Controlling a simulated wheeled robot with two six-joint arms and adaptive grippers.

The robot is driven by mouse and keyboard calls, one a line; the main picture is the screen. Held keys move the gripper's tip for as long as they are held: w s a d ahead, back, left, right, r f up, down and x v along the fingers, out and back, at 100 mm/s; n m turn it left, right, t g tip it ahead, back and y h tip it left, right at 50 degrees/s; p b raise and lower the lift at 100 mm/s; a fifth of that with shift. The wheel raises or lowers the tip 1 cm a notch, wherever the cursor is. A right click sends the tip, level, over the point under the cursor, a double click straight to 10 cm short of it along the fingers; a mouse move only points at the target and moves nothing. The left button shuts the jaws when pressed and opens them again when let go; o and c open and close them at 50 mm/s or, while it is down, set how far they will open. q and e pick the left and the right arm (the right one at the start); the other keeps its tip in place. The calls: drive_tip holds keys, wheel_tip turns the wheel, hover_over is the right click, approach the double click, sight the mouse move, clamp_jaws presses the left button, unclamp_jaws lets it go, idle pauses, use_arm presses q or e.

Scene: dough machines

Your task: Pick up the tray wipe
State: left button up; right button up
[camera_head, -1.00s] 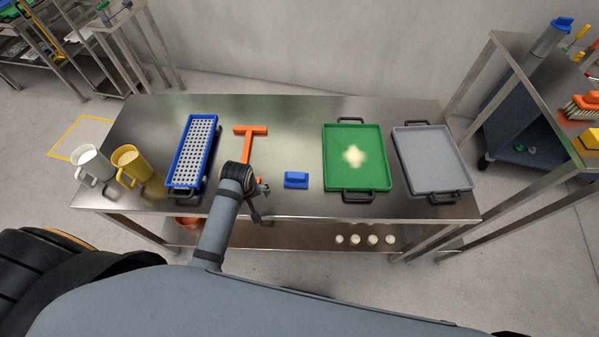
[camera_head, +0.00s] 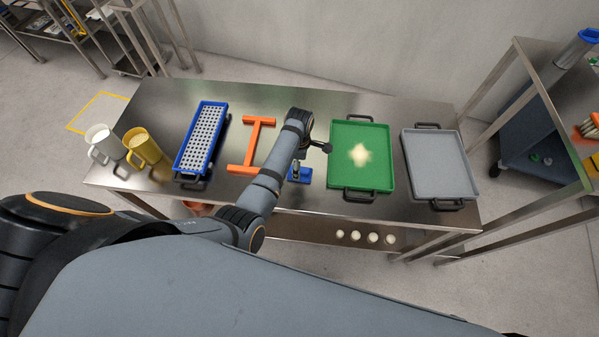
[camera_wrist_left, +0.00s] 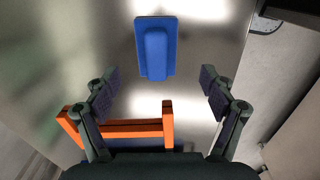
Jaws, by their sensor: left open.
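The tray wipe, a blue block with a raised grip (camera_head: 306,176), lies on the steel table just left of the green tray. In the left wrist view the wipe (camera_wrist_left: 155,48) is at the top centre, ahead of the fingers and a little left of centre. My left gripper (camera_wrist_left: 160,78) is open and empty above the table, with its fingers spread wider than the wipe. In the head view my left gripper (camera_head: 297,168) hangs over the wipe and partly hides it. My right gripper is in no view.
An orange H-shaped tool (camera_head: 259,135) lies left of my arm and also shows in the wrist view (camera_wrist_left: 130,130). The green tray (camera_head: 377,184) holds pale flour. A grey tray (camera_head: 440,165), a blue perforated tray (camera_head: 180,165) and two jugs, one yellow (camera_head: 143,147), stand around.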

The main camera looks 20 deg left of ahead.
use_arm(q)
drive_tip(key=shift+w+d+f, duration=0.15)
drive_tip(key=shift+w+f, duration=0.05)
drive_tip(key=shift+f, duration=0.45)
wheel_tip(320, 180, down, 5)
drive_tip(key=b, duration=0.5)
drive_tip(key=shift+w+b, duration=0.1)
drive_tip(key=shift+b, duration=0.2)
drive_tip(key=shift+r, duration=0.15)
drive_tip(key=c, duration=1.3)
drive_tip(key=shift+o, duration=0.2)
drive_tip(key=shift+r, duration=0.15)
